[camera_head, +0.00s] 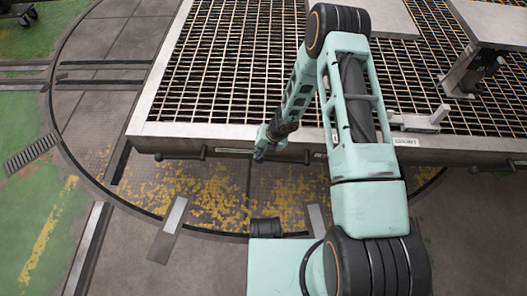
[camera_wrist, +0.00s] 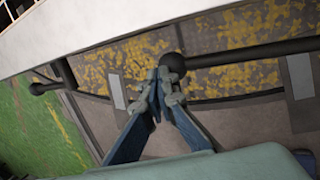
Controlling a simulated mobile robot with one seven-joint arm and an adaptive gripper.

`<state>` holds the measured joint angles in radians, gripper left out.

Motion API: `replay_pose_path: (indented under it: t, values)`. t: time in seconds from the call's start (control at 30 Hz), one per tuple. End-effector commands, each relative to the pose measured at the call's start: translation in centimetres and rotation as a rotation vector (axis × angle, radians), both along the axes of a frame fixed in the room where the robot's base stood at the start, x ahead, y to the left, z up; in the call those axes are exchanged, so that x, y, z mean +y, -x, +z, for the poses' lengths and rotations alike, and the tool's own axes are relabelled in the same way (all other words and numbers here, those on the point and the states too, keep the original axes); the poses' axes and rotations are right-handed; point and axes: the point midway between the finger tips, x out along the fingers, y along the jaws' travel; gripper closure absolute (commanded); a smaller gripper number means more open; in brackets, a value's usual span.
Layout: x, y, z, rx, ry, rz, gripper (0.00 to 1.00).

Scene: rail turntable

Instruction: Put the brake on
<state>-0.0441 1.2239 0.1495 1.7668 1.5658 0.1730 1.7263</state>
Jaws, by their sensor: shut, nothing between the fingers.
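My gripper (camera_head: 261,152) is low at the front edge of the grated platform. In the wrist view its fingertips (camera_wrist: 164,78) are together and hold nothing. A dark round knob (camera_wrist: 173,64) on a rod running off to the right shows right beside the fingertips; whether they touch it I cannot tell. A second dark knob (camera_wrist: 38,88) on a short rod is further left in the wrist view. Which of these is the brake I cannot tell.
The grated platform (camera_head: 152,128) has a pale metal frame, with a bench-like piece (camera_head: 490,25) at the right. The floor in front is worn, with yellow paint (camera_head: 205,190) and pale metal strips (camera_head: 172,225).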

Motion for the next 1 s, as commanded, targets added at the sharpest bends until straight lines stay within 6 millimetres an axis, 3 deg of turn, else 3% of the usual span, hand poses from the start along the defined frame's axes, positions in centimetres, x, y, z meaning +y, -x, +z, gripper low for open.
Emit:
replay_pose_path:
  t: [0.03,0.3,1.0]
  values:
    - [0.2,0.0,-1.1,0.001,-0.002,0.001,1.00]
    - [0.6,0.0,-2.9,0.001,-0.001,-0.002,1.00]
    - [0.4,0.1,-3.5,0.003,0.005,-0.002,1.00]
